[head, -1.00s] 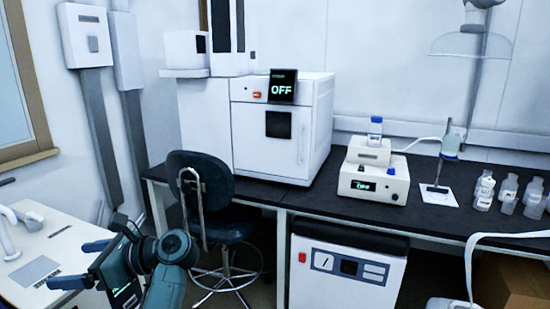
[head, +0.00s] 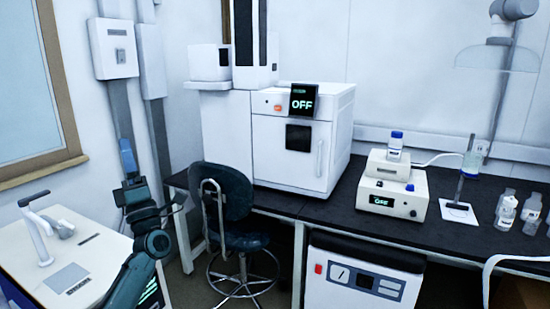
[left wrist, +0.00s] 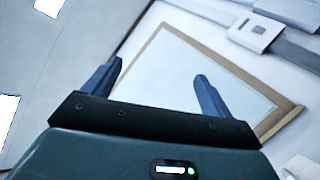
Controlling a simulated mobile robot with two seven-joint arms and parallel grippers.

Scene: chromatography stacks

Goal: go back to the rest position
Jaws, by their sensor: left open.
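My left gripper (head: 128,158) is at the left of the head view, raised with its blue fingers pointing up, in front of the wall boxes and conduit. The left wrist view shows its two fingers spread apart with nothing between them (left wrist: 158,70). Past them are the window and its wooden frame, seen tilted. The left gripper touches nothing that I can see. My right gripper is in neither view.
A dark swivel chair (head: 228,200) stands close to the right of my left arm. A pale bench (head: 30,262) lies at lower left. The black counter (head: 335,205) holds a white instrument (head: 265,150) and a pump unit (head: 395,195) reading OFF. Glass bottles (head: 506,212) stand at right.

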